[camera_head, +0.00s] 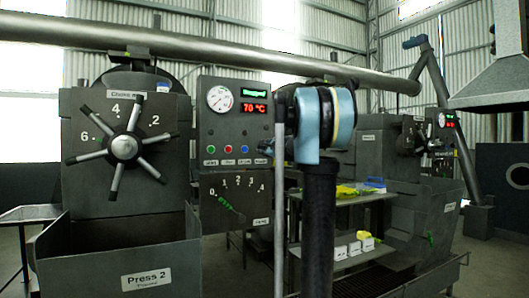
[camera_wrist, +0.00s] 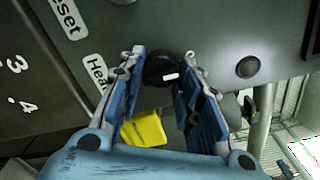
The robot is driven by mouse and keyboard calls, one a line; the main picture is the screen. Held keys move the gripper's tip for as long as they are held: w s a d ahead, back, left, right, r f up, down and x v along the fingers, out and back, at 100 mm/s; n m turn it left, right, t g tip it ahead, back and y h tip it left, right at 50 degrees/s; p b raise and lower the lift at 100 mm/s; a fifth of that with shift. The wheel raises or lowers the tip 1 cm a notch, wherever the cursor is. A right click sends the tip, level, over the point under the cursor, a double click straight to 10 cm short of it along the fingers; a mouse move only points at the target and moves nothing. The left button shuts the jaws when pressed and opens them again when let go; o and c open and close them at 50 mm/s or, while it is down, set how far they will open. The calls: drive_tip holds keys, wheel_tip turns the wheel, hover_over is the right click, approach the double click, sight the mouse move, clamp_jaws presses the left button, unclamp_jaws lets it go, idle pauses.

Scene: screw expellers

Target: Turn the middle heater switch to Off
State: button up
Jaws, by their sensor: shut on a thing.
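The heater switch is a black round knob (camera_wrist: 160,66) with a short white mark, on a grey panel in the wrist view. The mark lies nearly level in that picture. A label (camera_wrist: 97,72) beside it begins "Hea" and is partly covered by a finger. My gripper (camera_wrist: 161,62) has its blue fingers on either side of the knob and is shut on it. No Off lettering is legible. In the head view my arm stands in front of the right edge of the Press 2 control panel (camera_head: 233,150). I cannot make out the fingertips or the knob there.
The control panel has a gauge (camera_head: 220,98), a red 70 °C display (camera_head: 254,108) and coloured buttons. A spoked choke wheel (camera_head: 124,148) is at left. A table (camera_head: 350,200) with yellow items stands behind my arm. Another press (camera_head: 385,150) is at right.

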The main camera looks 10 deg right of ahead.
drive_tip(key=shift+a+f, duration=0.1)
drive_tip(key=o, duration=1)
drive_tip(key=shift+o, duration=0.2)
drive_tip(key=v, duration=1.2)
drive_tip(key=s+a+f+n+g+y, duration=0.1)
drive_tip(key=s+a+f+n+g, duration=0.4)
drive_tip(key=s+f, duration=0.55)
drive_tip(key=s+a+f+n+g, duration=0.3)
drive_tip(key=s+a+f+n, duration=0.5)
drive_tip(key=s+f, duration=0.3)
drive_tip(key=s+d+f+n+g+h, duration=0.3)
drive_tip(key=s+d+f, duration=0.1)
drive_tip(key=s+f, duration=0.8)
drive_tip(key=s+d+f+n+g+h, duration=0.3)
drive_tip(key=s+d+f+n+g, duration=0.1)
drive_tip(key=s+f, duration=0.8)
wheel_tip(320, 180, down, 2)
drive_tip(key=shift+d+f+n+h, duration=0.1)
drive_tip(key=shift+d+n+h, duration=0.2)
drive_tip(key=shift+d, duration=0.4)
